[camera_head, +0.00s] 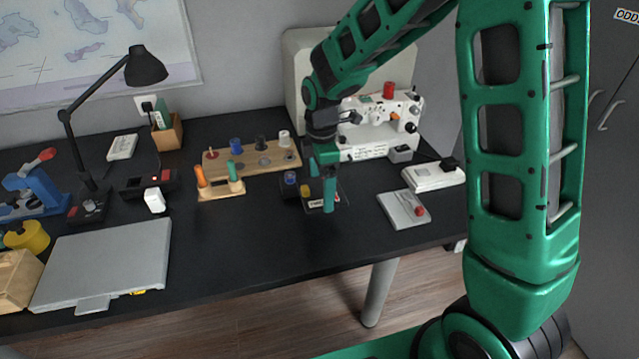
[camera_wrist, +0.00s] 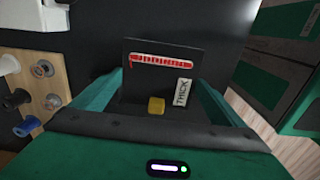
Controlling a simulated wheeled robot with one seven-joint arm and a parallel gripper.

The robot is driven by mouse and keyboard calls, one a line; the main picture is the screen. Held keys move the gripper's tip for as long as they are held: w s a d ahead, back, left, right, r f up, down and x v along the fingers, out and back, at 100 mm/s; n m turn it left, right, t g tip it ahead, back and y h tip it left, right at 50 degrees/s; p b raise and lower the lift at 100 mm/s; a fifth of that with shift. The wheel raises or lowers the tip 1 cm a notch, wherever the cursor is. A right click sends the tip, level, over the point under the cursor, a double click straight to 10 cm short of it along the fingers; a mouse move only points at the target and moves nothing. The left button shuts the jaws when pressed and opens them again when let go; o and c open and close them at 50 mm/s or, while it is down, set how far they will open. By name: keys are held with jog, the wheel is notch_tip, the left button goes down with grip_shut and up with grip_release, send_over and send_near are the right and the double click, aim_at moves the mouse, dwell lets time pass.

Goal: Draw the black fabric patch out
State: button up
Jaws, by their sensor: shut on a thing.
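My gripper (camera_head: 327,192) points down over the front middle of the black desk, beside the sewing machine. In the wrist view my gripper (camera_wrist: 160,85) has its two green fingers on either side of a dark square panel (camera_wrist: 145,90). The panel carries a red-and-white scale strip, a white label reading "THICK" and a yellow block (camera_wrist: 156,105). It also shows in the head view, low by the fingertips, as a dark piece with a pale label (camera_head: 316,203). The black fabric patch does not stand out clearly from the dark panel and desk; the fingers are closed on dark material there.
A wooden spool board (camera_head: 250,158) stands to the left behind my gripper. The sewing machine (camera_head: 375,125) is behind. A grey pad (camera_head: 403,208) and a white box (camera_head: 433,177) lie to the right. The desk in front-left of my gripper (camera_head: 240,240) is clear.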

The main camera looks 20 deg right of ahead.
aim_at(307, 188)
jog(key=shift+a, duration=0.15)
jog(key=shift+a, duration=1.75)
jog(key=shift+r, duration=0.15)
jog(key=shift+r, duration=2.9)
